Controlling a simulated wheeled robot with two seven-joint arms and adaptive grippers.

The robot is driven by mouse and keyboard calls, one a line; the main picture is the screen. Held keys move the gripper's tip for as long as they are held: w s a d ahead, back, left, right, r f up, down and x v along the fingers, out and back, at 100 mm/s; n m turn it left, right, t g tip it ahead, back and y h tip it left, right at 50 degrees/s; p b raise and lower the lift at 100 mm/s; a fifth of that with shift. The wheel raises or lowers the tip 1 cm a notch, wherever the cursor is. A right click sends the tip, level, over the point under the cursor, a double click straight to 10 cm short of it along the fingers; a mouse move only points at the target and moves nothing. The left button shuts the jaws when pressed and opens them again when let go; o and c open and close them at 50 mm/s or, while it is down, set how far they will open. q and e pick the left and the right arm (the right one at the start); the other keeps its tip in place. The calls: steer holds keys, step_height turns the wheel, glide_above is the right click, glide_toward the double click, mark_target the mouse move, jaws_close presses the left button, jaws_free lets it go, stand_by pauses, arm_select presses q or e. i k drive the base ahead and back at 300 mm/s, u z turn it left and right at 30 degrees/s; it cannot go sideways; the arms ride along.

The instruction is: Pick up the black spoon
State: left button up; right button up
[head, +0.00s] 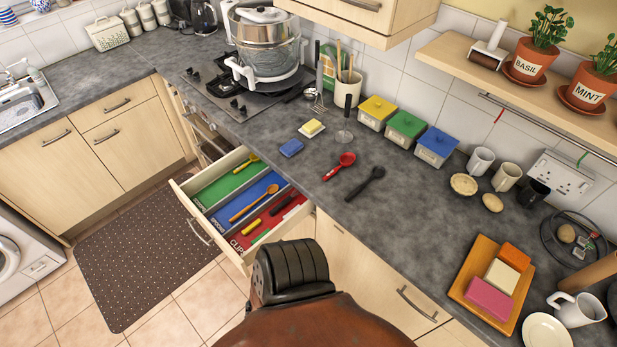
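The black spoon (366,183) lies flat on the dark grey countertop (300,213). Its rounded end points to the upper right and its handle to the lower left, near the counter's front edge. A red spoon (340,166) lies to its left, close but apart. Nothing covers the black spoon. Neither of my grippers shows in the head view.
An open drawer (228,259) with utensils juts out below the counter. A blue sponge (291,148) lies left of the spoons. Yellow, green (405,132) and blue boxes stand behind. An orange tray (459,288) is at right. Counter between spoon and tray is clear.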

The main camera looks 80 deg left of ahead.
mark_target(378, 171)
steer(key=u, duration=2.15)
